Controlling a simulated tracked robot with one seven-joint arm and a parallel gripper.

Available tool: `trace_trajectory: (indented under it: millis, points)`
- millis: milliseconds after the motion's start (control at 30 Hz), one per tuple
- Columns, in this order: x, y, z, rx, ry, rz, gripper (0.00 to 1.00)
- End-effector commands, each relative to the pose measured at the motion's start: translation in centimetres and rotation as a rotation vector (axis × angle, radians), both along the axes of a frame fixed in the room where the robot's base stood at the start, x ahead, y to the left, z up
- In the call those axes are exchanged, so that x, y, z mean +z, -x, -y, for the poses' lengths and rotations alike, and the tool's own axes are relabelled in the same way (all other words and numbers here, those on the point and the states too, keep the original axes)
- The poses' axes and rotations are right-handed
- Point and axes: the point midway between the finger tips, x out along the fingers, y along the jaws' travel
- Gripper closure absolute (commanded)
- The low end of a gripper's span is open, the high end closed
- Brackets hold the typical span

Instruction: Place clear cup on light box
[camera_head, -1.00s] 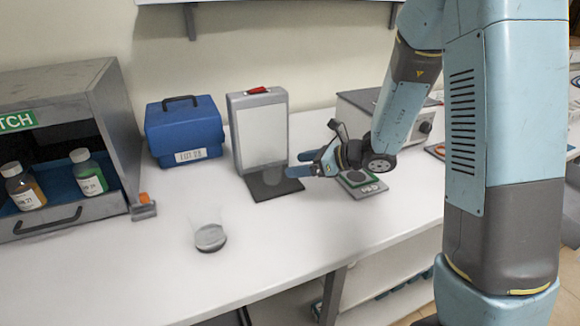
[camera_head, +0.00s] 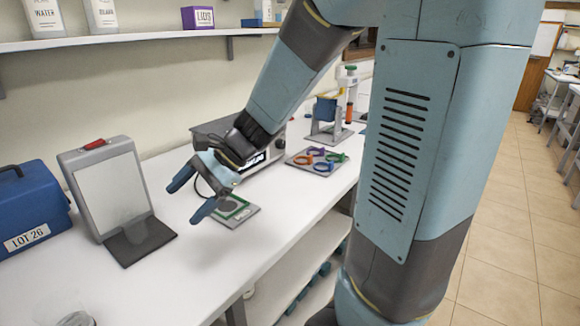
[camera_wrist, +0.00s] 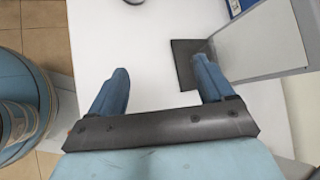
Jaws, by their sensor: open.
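The clear cup (camera_head: 76,319) is at the bottom left edge of the head view, on the white bench and mostly cut off. A dark rounded bit at the top edge of the wrist view may be its base; I cannot tell. The light box (camera_head: 112,190) is an upright grey panel with a pale screen, red top piece and dark foot plate (camera_head: 141,242). Its screen also shows at right in the wrist view (camera_wrist: 255,38). My gripper (camera_head: 192,196) is open and empty, with blue fingers above the bench, right of the light box and well away from the cup.
A blue case (camera_head: 30,215) stands left of the light box. A green-framed pad (camera_head: 236,209) lies below and right of my gripper. Behind are a grey instrument (camera_head: 215,130) and a tray of coloured rings (camera_head: 317,160). A shelf (camera_head: 130,40) hangs above.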

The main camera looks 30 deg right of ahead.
Motion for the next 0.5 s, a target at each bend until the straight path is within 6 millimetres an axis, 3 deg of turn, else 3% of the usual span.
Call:
trace_trajectory:
  millis: [200,500]
  points:
    - [2.2,3.9,3.7,0.201,0.216,0.248,0.19]
    - [4.6,8.0,9.8,0.455,0.581,0.555,0.19]
